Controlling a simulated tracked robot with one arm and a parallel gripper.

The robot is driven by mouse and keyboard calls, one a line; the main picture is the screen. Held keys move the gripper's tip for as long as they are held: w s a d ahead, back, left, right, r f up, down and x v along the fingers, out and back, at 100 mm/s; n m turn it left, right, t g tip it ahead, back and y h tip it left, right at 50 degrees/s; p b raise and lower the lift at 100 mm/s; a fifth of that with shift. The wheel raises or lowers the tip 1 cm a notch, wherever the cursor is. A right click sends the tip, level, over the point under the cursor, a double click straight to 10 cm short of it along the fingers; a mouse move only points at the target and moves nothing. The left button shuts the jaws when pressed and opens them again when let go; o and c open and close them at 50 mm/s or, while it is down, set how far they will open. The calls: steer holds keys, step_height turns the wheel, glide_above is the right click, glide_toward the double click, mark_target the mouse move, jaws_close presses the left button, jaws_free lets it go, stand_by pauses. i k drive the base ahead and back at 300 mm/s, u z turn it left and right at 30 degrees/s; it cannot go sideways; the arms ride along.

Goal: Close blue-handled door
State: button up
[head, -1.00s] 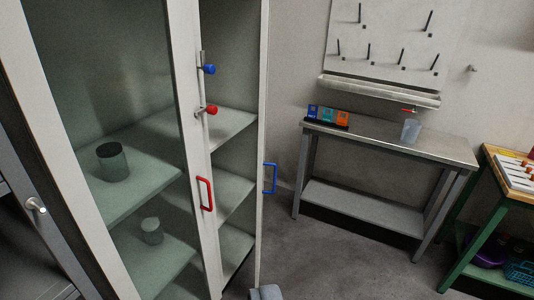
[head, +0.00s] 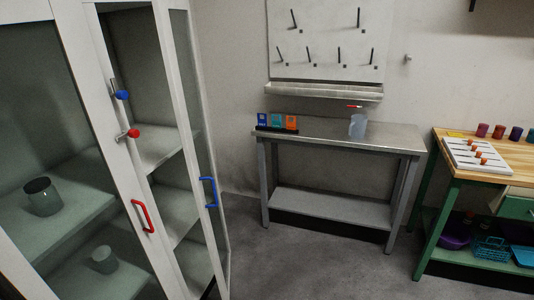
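The tall white cabinet stands at the left. Its blue-handled door (head: 187,110) is open, standing at an angle on the right side of the cabinet, with the shelves exposed to its left. The blue handle (head: 208,192) is on this door. The red-handled glass door (head: 50,110) covers the left part and looks shut; its red handle (head: 142,216) is near its right edge. A blue knob (head: 121,94) and a red knob (head: 133,133) sit above the red handle. My gripper is not in view.
Two cups (head: 42,196) stand behind the left glass. A green-framed wooden bench (head: 500,175) is at right. The grey floor (head: 320,262) between is clear.

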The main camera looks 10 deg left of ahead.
mark_target(215, 229)
steer(key=z, duration=0.55)
steer(key=i, duration=1.6)
steer(key=u, duration=1.35)
steer(key=i, duration=0.75)
steer(key=u, duration=0.2)
